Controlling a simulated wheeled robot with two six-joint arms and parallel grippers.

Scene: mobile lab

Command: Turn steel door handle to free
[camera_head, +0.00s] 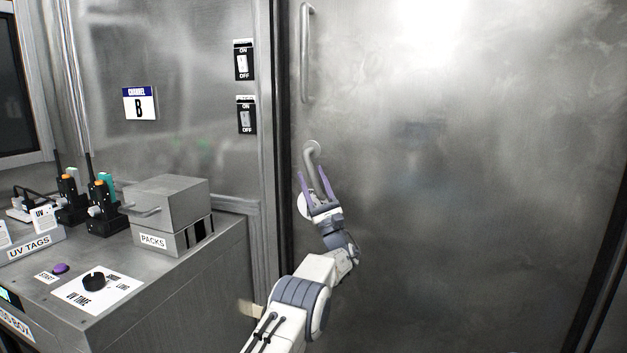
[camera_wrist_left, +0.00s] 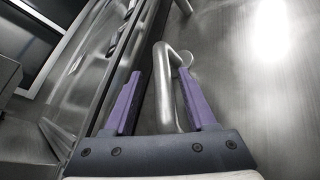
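The steel door (camera_head: 480,200) fills the right of the head view. Its lever handle (camera_head: 311,152) is a bent grey bar that hangs downward, and it also shows in the left wrist view (camera_wrist_left: 163,75). My left gripper (camera_head: 316,181) is open, with one purple finger on each side of the handle's lower part. In the left wrist view the handle bar runs between the two fingers (camera_wrist_left: 162,100), with a gap on the left and the right finger close to the bar. The handle's lower end is hidden by the gripper. My right gripper is not in view.
A fixed vertical pull bar (camera_head: 306,55) is above the handle. The dark door frame edge (camera_head: 282,150) runs close on the left. A metal bench (camera_head: 215,262) at left holds a packs box (camera_head: 170,205), radios (camera_head: 104,205) and a UV time knob (camera_head: 94,281).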

